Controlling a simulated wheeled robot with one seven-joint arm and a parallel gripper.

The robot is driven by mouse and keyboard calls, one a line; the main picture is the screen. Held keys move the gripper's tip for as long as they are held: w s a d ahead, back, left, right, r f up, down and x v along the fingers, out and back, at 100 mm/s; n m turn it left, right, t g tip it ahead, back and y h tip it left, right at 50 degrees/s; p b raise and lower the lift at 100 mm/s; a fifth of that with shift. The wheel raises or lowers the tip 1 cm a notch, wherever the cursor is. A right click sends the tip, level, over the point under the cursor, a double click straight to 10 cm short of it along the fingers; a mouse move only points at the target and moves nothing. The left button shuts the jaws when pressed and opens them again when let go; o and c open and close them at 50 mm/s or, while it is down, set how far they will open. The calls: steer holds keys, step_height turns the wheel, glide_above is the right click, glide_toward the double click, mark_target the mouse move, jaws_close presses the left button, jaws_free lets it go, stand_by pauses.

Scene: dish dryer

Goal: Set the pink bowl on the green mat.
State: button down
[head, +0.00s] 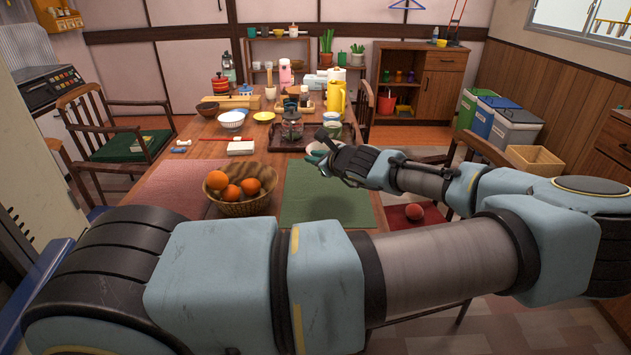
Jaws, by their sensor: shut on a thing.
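The green mat (325,205) lies flat on the near part of the wooden table, and its visible part is bare. My gripper (318,158) is over the mat's far edge, reaching in from the right. It is shut on a small pale pinkish bowl (314,148), which I take to be the pink bowl. The gripper's dark fingers hide much of it. It looks held above the table, but its exact height is hard to tell.
A wicker basket (246,205) of oranges stands just left of the green mat, by a pink mat (175,188). A dark tray (277,139) with a glass pot (292,128) lies beyond the green mat. Bowls and a yellow jug (336,97) crowd the far table.

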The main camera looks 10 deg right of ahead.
step_height(320, 180, down, 9)
steer(key=shift+r+p, duration=0.15)
steer(key=shift+p, duration=0.4)
steer(key=c, duration=0.8)
jaws_free()
steer(key=shift+c, duration=0.2)
steer(key=shift+s, duration=0.1)
